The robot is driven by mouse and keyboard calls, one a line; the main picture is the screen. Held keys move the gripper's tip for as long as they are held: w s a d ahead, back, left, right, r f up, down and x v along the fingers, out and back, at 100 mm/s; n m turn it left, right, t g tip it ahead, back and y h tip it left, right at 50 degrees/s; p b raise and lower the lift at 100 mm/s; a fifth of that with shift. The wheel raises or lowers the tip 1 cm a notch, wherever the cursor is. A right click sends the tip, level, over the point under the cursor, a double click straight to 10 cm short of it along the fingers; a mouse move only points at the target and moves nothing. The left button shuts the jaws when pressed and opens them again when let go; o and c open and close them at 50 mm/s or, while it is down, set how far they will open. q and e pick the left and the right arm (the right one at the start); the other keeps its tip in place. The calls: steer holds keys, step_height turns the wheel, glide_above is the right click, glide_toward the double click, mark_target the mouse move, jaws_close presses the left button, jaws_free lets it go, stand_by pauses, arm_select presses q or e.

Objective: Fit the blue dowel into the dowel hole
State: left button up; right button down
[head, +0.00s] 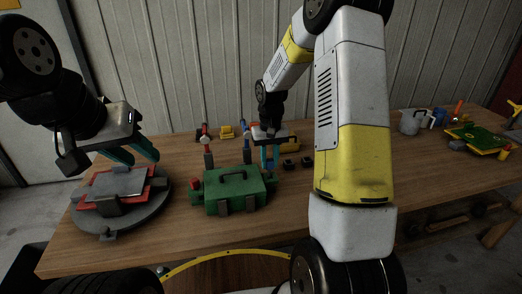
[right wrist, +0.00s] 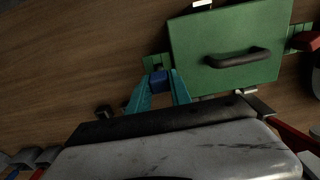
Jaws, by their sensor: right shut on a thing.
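My right gripper (head: 270,165) is shut on the blue dowel (right wrist: 158,80), which shows as a small dark blue block between the teal fingertips (right wrist: 160,88) in the right wrist view. The dowel is right by a small green tab (right wrist: 152,62) on the side of the green mould (head: 234,192). I cannot tell whether it is in a hole; the hole is hidden. The mould, with a dark handle on top, also shows in the right wrist view (right wrist: 190,40). My left gripper (head: 133,156) is open and empty above a grey round stand.
The grey round stand (head: 120,222) with a red frame (head: 84,204) is on the left of the wooden table (head: 180,238). Clamps with red (head: 206,140) and blue handles stand behind the mould. Small black blocks (head: 306,162) lie right of my right gripper.

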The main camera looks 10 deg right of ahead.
mark_target(269, 169)
steer(key=shift+a+r, duration=0.1)
steer(key=shift+r, duration=0.3)
steer(key=shift+f, duration=0.25)
stand_by(1.8)
steer(key=shift+r, duration=0.3)
steer(key=shift+f, duration=0.35)
stand_by(1.6)
steer(key=shift+r, duration=0.35)
stand_by(0.5)
steer(key=shift+f, duration=1.85)
stand_by(0.6)
